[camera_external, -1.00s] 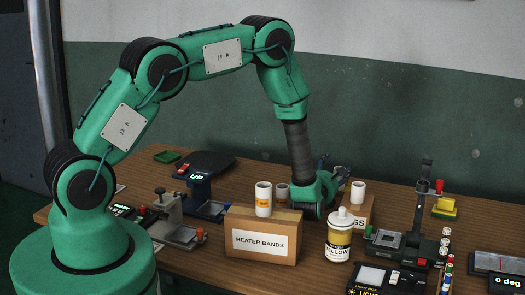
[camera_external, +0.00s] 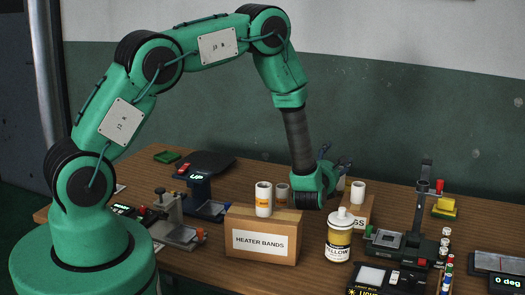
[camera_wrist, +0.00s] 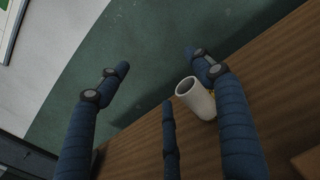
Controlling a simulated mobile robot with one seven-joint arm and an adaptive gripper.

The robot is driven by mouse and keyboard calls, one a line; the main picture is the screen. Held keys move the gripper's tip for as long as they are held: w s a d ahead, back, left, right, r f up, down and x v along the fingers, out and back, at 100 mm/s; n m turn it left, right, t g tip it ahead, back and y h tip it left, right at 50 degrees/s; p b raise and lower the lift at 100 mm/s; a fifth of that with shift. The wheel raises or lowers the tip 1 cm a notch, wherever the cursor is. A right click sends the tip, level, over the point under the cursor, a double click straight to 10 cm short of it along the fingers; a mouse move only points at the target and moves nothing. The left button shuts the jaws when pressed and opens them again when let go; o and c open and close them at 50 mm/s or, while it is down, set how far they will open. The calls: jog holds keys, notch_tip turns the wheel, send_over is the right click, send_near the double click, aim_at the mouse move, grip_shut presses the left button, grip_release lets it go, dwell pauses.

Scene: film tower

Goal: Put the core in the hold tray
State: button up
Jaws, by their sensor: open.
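White hollow cores show in the external view: one (camera_external: 263,199) on the HEATER BANDS box, one (camera_external: 282,194) behind it, and one (camera_external: 357,192) at a smaller box ending in "GS". My gripper (camera_external: 336,160) is above the table behind these boxes, fingers angled up and to the right. In the wrist view its blue fingers (camera_wrist: 158,82) are spread and empty. A white core (camera_wrist: 198,98) stands there beside the right finger, not held; which core it is I cannot tell. I cannot tell which tray is the hold tray.
The HEATER BANDS box (camera_external: 264,237) and a YELLOW bottle (camera_external: 339,240) stand in front of my gripper. A device with a dark tray (camera_external: 392,243) is at right. A metal-plated fixture (camera_external: 183,235) is at left. A green-grey wall is behind the table.

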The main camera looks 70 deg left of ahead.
jog(key=s+a+r+n+g+y, duration=0.1)
jog(key=s+r+n+g+y, duration=0.2)
jog(key=r, duration=0.6)
jog(key=s+a+r+n+g, duration=0.25)
jog(key=s+r+n, duration=0.3)
jog(key=r, duration=0.35)
jog(key=s+d+r+n+g+h, duration=0.1)
jog(key=s+d+r+n+g, duration=0.15)
jog(key=s+r, duration=0.4)
jog(key=s+d+r+n+g+h, duration=0.1)
jog(key=s+d+r+n+g, duration=0.15)
jog(key=s+r+n, duration=0.35)
jog(key=s+d+r+n+g+h, duration=0.1)
jog(key=s+d+r+n+h, duration=0.15)
jog(key=s+d, duration=0.5)
jog(key=s+d+r+n+h, duration=0.1)
jog(key=s+d+n+h, duration=0.3)
jog(key=s, duration=0.6)
jog(key=s+d+r+n+t+h, duration=0.1)
jog(key=s+d+t+h, duration=0.1)
jog(key=s+d, duration=0.4)
jog(key=s+d+r+n+t+h, duration=0.2)
jog(key=s+d+h, duration=0.3)
jog(key=d, duration=1.1)
jog(key=shift+s, duration=0.45)
